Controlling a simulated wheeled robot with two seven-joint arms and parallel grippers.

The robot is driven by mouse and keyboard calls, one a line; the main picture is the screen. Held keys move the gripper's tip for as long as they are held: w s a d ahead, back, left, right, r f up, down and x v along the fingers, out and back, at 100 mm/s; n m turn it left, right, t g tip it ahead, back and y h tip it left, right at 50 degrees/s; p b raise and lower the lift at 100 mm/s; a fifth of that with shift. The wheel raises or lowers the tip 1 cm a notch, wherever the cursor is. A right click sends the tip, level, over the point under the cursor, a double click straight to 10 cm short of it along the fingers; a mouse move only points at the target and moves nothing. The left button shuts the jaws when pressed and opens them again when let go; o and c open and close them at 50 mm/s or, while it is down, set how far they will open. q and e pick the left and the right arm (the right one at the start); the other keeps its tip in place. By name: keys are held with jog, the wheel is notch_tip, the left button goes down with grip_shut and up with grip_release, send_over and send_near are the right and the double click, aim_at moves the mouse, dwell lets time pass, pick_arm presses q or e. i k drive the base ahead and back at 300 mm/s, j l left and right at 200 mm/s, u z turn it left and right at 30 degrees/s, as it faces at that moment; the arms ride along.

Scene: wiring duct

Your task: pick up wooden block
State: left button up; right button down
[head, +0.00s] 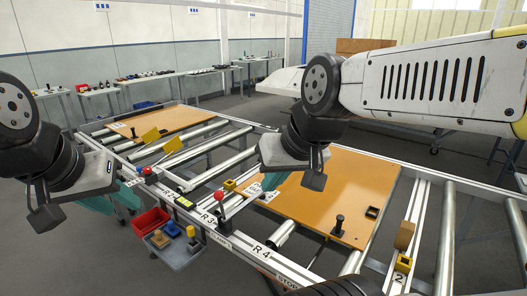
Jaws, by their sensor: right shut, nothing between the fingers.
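The wooden block (404,235) is a small brown block standing on the metal rail at the right, just behind a yellow and black part. My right gripper (314,178) is over the orange board, to the left of the block and apart from it. It is shut, with nothing held. My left gripper (46,216) is at the far left, far from the block. Only one of its dark finger pads shows clearly, so its opening cannot be told.
The orange board (330,195) carries a black upright knob (338,226). A yellow and black part (403,264) sits beside the block. Red-topped levers (219,197) stand along the frame. A red bin (150,222) and grey tray (178,256) hang at the front.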

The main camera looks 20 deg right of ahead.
aim_at(405, 234)
jog(key=z, duration=1.95)
jog(key=i+l+u, duration=0.1)
jog(key=u, duration=0.25)
jog(key=l+u, duration=0.2)
jog(key=u, duration=0.15)
jog(key=l+u, duration=0.2)
jog(key=u, duration=0.2)
jog(key=i+l, duration=0.05)
